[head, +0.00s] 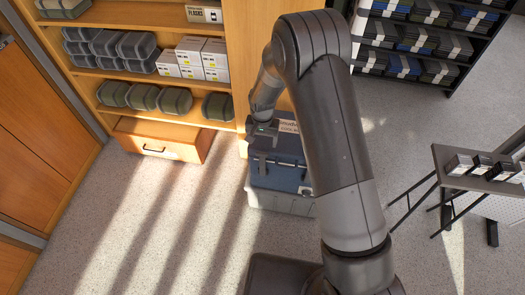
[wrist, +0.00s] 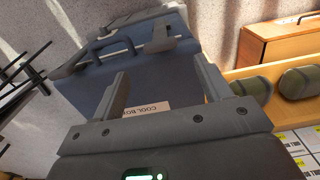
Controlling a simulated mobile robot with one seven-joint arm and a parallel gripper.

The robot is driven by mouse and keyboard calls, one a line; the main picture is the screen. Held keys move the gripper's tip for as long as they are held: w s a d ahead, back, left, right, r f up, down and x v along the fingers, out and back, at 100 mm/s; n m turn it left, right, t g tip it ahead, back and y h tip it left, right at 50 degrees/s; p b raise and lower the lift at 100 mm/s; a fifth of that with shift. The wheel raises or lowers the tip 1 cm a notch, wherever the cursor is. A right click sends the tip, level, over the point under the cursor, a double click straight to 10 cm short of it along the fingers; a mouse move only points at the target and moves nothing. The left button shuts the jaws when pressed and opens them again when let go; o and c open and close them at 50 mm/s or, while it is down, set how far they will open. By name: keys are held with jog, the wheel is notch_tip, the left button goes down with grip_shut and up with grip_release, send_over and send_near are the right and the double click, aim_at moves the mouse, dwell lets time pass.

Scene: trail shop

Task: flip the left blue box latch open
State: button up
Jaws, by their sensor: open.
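The blue box (head: 282,177) stands on the floor in front of the shelf unit, with a dark blue lid and a paler lower part. It also fills the upper middle of the wrist view (wrist: 150,72). A grey latch-like piece (wrist: 161,38) shows at the box's edge in the wrist view, beyond my fingers. The left latch (head: 262,164) shows small on the near side in the head view; whether it is shut is too small to tell. My gripper (head: 263,130) is open and empty above the lid, its fingers apart in the wrist view (wrist: 160,68). My arm hides the box's right part.
A wooden drawer (head: 160,142) and shelves of green-grey cases stand left of the box. A small display table (head: 470,168) with dark boxes is at the right. A rack of packs (head: 420,40) is at the back right. The floor left of the box is clear.

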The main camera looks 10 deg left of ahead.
aim_at(262, 153)
notch_tip(262, 153, down, 7)
jog(key=shift+f, duration=0.2)
dwell(0.3)
jog(key=c, duration=1.4)
